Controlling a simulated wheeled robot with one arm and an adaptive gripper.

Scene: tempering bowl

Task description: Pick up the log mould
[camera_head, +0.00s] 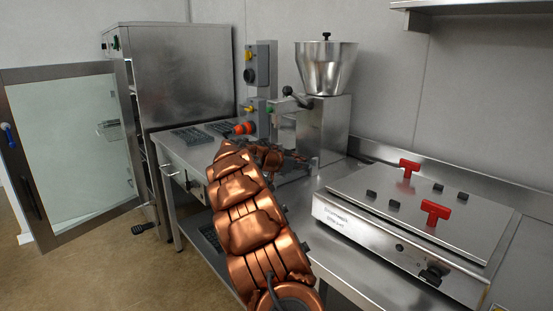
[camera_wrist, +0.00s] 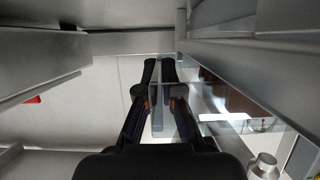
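My gripper (camera_wrist: 158,66) is in the wrist view, its two black fingers nearly together with a narrow gap at the tips. A thin clear panel (camera_wrist: 157,108) shows between and behind the fingers; I cannot tell whether they grip it or whether it belongs to the log mould. In the head view my copper arm reaches over the bench toward the steel machine and hides the gripper's fingertips. Dark moulds or trays (camera_head: 192,136) lie on the bench left of the machine; I cannot tell if one is the log mould.
A steel machine with a hopper (camera_head: 325,66) stands behind my arm. A steel warmer with red handles (camera_head: 400,225) takes up the right bench. A cabinet (camera_head: 185,75) has its glass door (camera_head: 72,150) open at left.

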